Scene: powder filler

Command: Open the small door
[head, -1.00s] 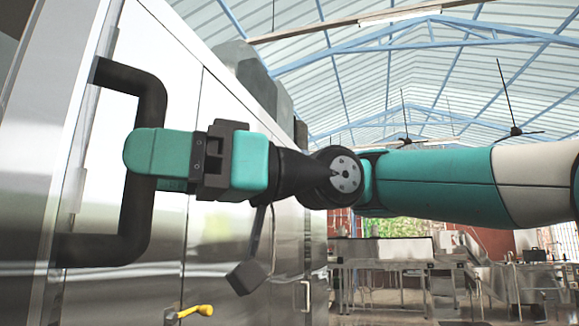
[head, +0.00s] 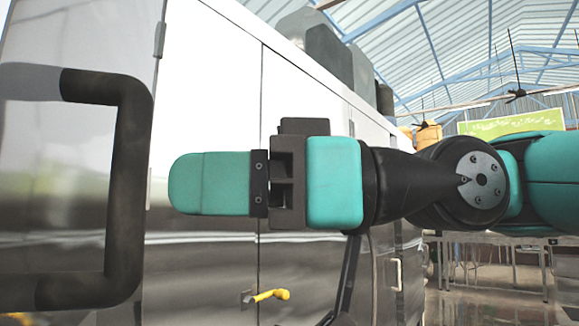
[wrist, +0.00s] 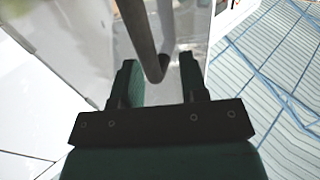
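A thick black U-shaped handle (head: 125,195) stands out from a shiny metal door panel (head: 55,165) at the left of the head view. My gripper (head: 180,183), teal and black, is level with the handle and just right of its bar, with a gap in the picture. In the wrist view my gripper (wrist: 157,62) has its two fingers apart, and the handle (wrist: 143,35) shows between and beyond the fingertips. It does not look gripped. One finger hides the other in the head view. I cannot tell how far the door stands open.
A metal cabinet wall (head: 210,90) runs back to the right behind my gripper. A yellow lever (head: 268,296) sticks out low on it, and a pale handle (head: 397,275) shows farther along. Tables (head: 490,250) stand far right, with open floor before them.

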